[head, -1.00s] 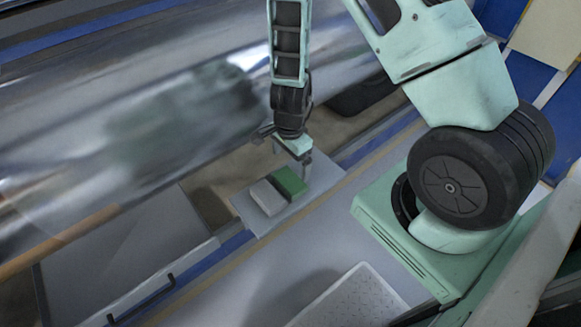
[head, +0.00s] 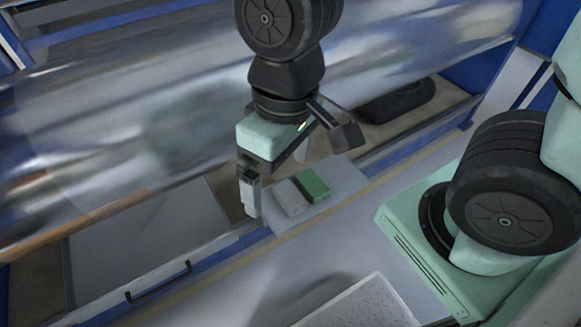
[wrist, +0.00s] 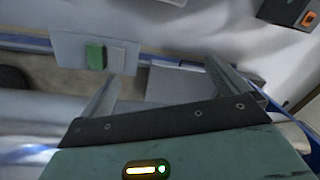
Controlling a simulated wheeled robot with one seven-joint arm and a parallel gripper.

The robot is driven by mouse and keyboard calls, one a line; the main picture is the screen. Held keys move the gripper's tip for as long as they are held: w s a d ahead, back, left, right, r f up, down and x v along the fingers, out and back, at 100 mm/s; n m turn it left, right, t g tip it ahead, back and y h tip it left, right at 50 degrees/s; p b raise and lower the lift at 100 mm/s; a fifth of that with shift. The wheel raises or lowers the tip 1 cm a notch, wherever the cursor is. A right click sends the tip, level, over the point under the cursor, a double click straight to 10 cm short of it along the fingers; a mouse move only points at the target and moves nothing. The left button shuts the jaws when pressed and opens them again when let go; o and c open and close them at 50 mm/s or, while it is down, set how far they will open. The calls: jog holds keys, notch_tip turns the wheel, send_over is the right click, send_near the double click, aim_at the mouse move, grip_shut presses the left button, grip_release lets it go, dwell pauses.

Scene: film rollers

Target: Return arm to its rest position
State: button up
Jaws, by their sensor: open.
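My gripper (head: 299,176) hangs at the end of my arm in the middle of the head view, with its two fingers wide apart and nothing between them. The wrist view also shows the open, empty fingers of the gripper (wrist: 165,88). A green block (head: 314,186) and a light grey block (head: 289,198) lie side by side on a small grey plate (head: 343,180), apart from the fingers. In the wrist view the green block (wrist: 95,57) and pale block (wrist: 116,58) show at the upper left on the plate (wrist: 68,48).
A large shiny film roller (head: 180,125) spans the back of the head view, behind my gripper. A black handle (head: 158,283) is on the panel at the lower left. A white textured tray (head: 365,308) is at the bottom. The grey surface between plate and tray is clear.

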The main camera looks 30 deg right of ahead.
jog(key=shift+s+d+r+n+h, duration=0.15)
jog(key=shift+s+r+n, duration=0.2)
jog(key=shift+s+n, duration=0.2)
jog(key=shift+s+d+r+n+h, duration=0.15)
jog(key=shift+s+r+n, duration=0.15)
jog(key=shift+s+n, duration=0.2)
jog(key=shift+w, duration=0.1)
